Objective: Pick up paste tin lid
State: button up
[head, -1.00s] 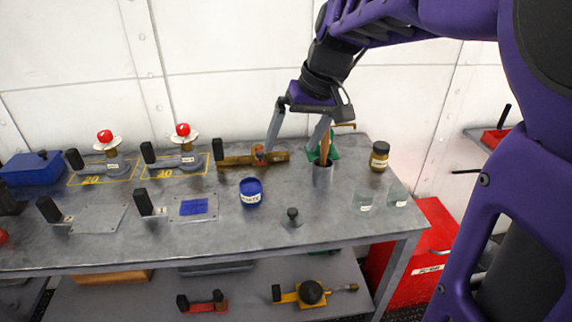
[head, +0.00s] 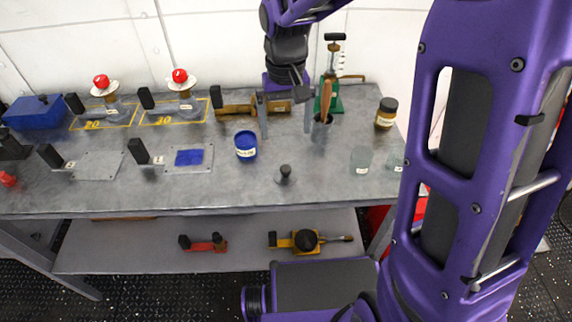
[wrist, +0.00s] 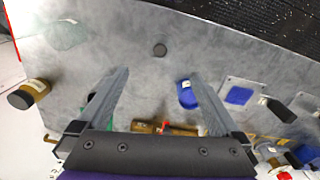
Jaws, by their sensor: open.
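A blue tin with a white label (head: 246,147) stands upright on the grey workbench (head: 225,190); it also shows in the wrist view (wrist: 187,95), right of centre by a fingertip. Its top is dark blue; I cannot tell whether that is its lid or paste inside. My gripper (head: 285,118) is open and empty above the back of the bench, behind and right of the tin in the head view. Its two fingers point down, spread wide, in the wrist view (wrist: 158,76).
A small dark knobbed piece (head: 283,175) stands right of the tin. A plate with a blue patch (head: 189,157) lies left. Bare bench lies in front.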

aim_at(286, 168)
notch_tip(286, 168, down, 15)
jog(key=shift+w+r+b, duration=0.1)
jog(key=shift+r+b, duration=0.1)
jog(key=shift+b, duration=0.4)
jog(key=shift+c, duration=0.3)
jog(key=c, duration=1.2)
